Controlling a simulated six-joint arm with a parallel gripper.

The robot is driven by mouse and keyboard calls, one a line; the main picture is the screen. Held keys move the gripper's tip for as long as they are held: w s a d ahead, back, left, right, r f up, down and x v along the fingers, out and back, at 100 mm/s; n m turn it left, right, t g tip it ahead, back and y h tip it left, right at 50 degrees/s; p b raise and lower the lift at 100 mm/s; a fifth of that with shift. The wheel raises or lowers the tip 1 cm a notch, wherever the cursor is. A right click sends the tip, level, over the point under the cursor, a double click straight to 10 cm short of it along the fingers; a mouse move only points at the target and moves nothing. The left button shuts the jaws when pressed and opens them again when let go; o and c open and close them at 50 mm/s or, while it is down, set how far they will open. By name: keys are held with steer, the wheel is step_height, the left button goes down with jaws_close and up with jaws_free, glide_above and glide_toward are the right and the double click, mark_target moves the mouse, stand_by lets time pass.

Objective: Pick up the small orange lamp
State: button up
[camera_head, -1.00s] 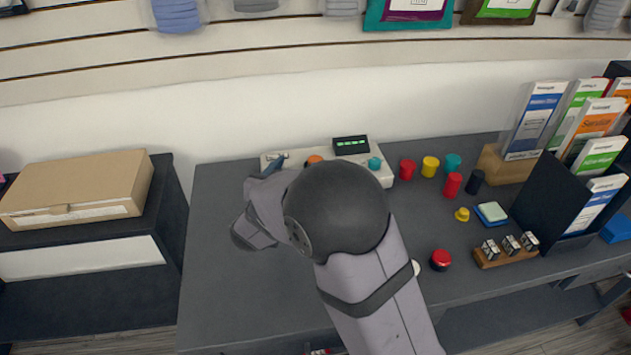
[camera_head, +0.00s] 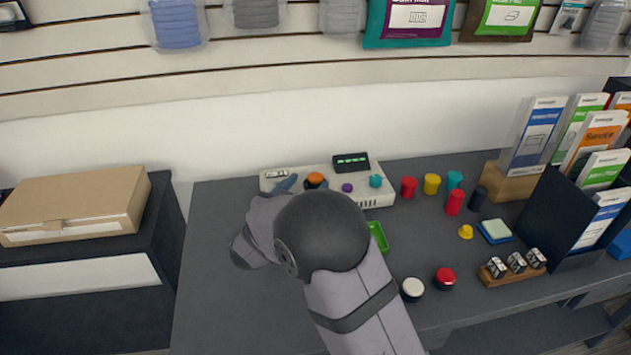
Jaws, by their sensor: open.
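The small orange lamp (camera_head: 315,180) is a round orange cap on the pale control panel (camera_head: 330,195) at the back of the dark table. My gripper (camera_head: 300,186) is at the front left of the panel, close beside the lamp. One blue finger shows just left of the lamp; my wrist hides much of the rest. The gripper is open, with nothing seen held. I cannot tell whether a finger touches the lamp.
The panel also has a purple button (camera_head: 347,188), a teal knob (camera_head: 376,181) and a green display (camera_head: 351,163). A green tray (camera_head: 379,238) is partly behind my arm. Coloured cylinders, buttons and a leaflet rack stand to the right. The table's left part is clear.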

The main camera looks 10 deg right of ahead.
mark_target(315, 176)
steer(key=x, duration=0.4)
steer(key=shift+f, duration=0.15)
steer(key=shift+s, duration=0.1)
steer(key=c, duration=1.2)
steer(key=shift+c, duration=0.2)
